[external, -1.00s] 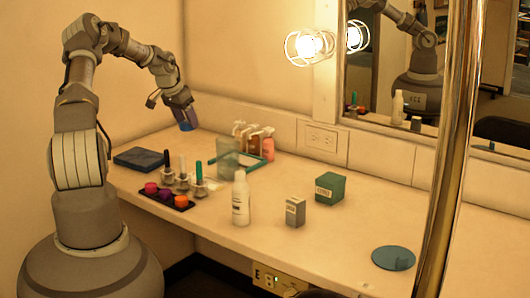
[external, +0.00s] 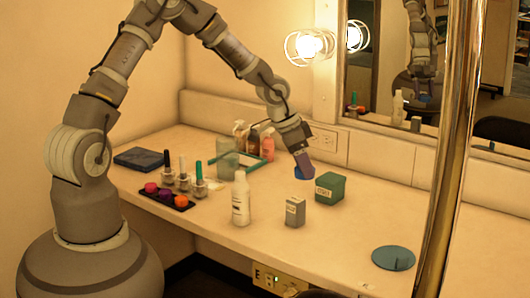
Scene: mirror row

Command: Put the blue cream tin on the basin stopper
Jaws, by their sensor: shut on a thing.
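My gripper (external: 304,168) is above the counter, just left of and above the green box, with its fingers pointing down. It is shut on the blue cream tin (external: 299,173), of which only a small blue part shows beside the fingers. The basin stopper (external: 393,258) is a flat teal-blue disc lying on the counter at the front right, with nothing on it. The tin is held up and to the left of the stopper, well apart from it.
A green box (external: 330,188), a small grey box (external: 295,212) and a white bottle (external: 241,200) stand mid-counter. Nail polish bottles, a dark tray (external: 180,203) and a dark blue case (external: 142,159) are at left. A metal pole (external: 452,150) rises at right. Counter around the stopper is clear.

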